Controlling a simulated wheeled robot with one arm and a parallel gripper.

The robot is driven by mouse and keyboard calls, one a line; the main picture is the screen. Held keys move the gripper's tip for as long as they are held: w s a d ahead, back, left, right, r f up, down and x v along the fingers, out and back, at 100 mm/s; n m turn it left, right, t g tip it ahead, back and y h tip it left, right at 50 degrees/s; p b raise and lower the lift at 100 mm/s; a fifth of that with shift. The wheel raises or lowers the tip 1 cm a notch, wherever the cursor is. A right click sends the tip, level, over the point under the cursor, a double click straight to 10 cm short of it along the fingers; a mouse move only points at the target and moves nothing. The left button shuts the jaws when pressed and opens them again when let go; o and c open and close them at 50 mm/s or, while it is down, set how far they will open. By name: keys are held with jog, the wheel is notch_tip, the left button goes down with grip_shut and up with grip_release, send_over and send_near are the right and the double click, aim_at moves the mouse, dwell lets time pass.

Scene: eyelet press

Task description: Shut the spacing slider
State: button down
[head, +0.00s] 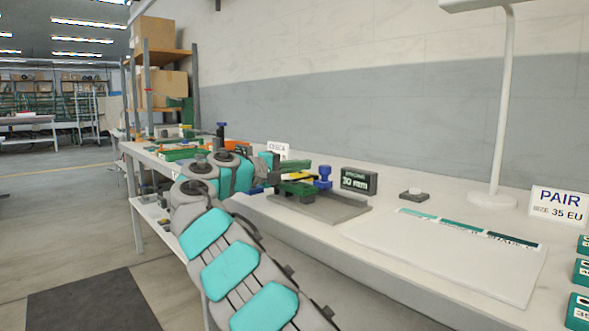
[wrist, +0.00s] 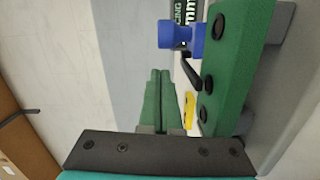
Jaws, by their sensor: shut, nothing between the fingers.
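The press is a green block (head: 297,188) on a grey base plate (head: 335,211), mid-bench in the head view. It fills the right of the wrist view as a green block (wrist: 232,70) with black screws. A blue knob (head: 323,177) stands at its right end and shows in the wrist view (wrist: 181,36), with a dark lever beside it. A yellow piece (wrist: 189,110) lies along the block. I cannot tell which part is the spacing slider. My gripper (wrist: 160,72) has its green fingers together and empty, beside the block and apart from the knob.
A dark display (head: 358,181) reading 30 mm stands right of the press. A small grey block (head: 414,195), a white board (head: 450,255) and a lamp (head: 493,199) are farther right. My arm hides part of the bench on the left. The wall is behind.

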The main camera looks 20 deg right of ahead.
jog(key=shift+s+d+f, duration=0.2)
jog(key=shift+s+d, duration=0.3)
jog(key=shift+s, duration=0.25)
jog(key=shift+s+b, duration=0.15)
jog(key=shift+b, duration=0.2)
jog(key=shift+s+d+r+b, duration=0.1)
jog(key=shift+s+d+b, duration=0.1)
jog(key=shift+s+b, duration=0.4)
jog(key=shift+s+d+b, duration=0.35)
jog(key=shift+s+d, duration=0.15)
jog(key=shift+s, duration=0.85)
jog(key=shift+s+d+b, duration=0.35)
jog(key=shift+s+d, duration=0.2)
jog(key=shift+s, duration=0.85)
jog(key=shift+s+d+b, duration=0.35)
jog(key=shift+s+d, duration=0.15)
jog(key=shift+s, duration=0.85)
